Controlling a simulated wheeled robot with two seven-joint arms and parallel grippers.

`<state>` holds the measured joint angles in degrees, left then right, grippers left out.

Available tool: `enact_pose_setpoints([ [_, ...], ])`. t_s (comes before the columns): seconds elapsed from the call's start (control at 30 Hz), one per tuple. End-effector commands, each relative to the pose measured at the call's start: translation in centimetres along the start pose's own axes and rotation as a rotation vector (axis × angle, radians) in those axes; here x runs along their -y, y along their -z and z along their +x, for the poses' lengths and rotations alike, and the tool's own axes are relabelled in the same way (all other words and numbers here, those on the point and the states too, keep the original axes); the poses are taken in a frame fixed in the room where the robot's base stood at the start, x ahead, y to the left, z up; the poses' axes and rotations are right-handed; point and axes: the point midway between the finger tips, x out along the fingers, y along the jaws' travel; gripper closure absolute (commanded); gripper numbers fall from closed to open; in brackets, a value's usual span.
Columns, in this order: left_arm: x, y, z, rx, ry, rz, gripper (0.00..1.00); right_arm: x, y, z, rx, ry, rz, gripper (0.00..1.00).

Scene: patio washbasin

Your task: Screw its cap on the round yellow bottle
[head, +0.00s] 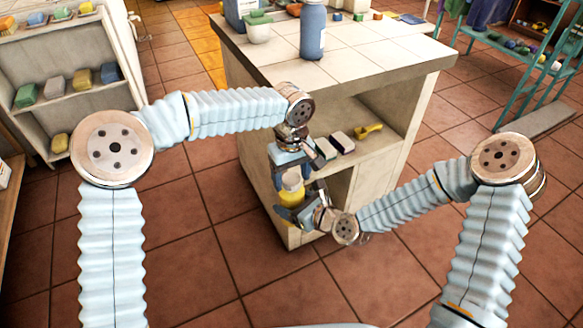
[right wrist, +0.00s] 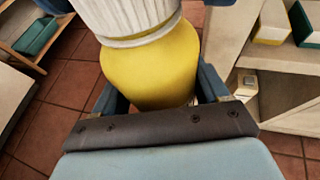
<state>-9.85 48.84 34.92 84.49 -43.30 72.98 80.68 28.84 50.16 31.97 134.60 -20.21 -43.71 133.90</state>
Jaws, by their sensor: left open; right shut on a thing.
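The round yellow bottle (head: 292,193) is upright in front of the cabinet corner, held in the air. A white ribbed cap (right wrist: 125,18) sits on its top; how tightly it sits cannot be seen. The cap also shows, small, in the head view (head: 291,178). My right gripper (head: 295,205) is shut on the bottle's yellow body from the side, one blue finger on each side in the right wrist view (right wrist: 155,90). My left gripper (head: 291,168) points down just above the bottle, open, with its fingers around the cap's level. Whether they touch the cap is hidden.
The tiled cabinet top (head: 350,70) holds a blue bottle (head: 313,30) and a white-green bowl (head: 258,28). A shelf unit (head: 75,60) stands left, a teal rack (head: 490,80) right. The floor in front is clear.

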Motion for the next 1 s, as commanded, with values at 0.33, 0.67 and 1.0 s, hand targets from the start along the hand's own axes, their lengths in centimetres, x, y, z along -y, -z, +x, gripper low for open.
enact_pose_setpoints([
  [0.33,-0.01,0.0,0.01,0.0,-0.001,0.0,0.45,0.0,-0.09,0.0,0.002,0.0,-0.001,1.0],
  [0.67,-0.01,0.01,-0.01,0.0,-0.001,0.002,0.88,0.0,-0.09,0.0,0.002,0.0,-0.001,1.0],
  [1.0,-0.02,0.05,-0.04,-0.003,-0.001,0.637,0.88,-0.01,-0.08,0.0,0.002,0.0,-0.001,1.0],
])
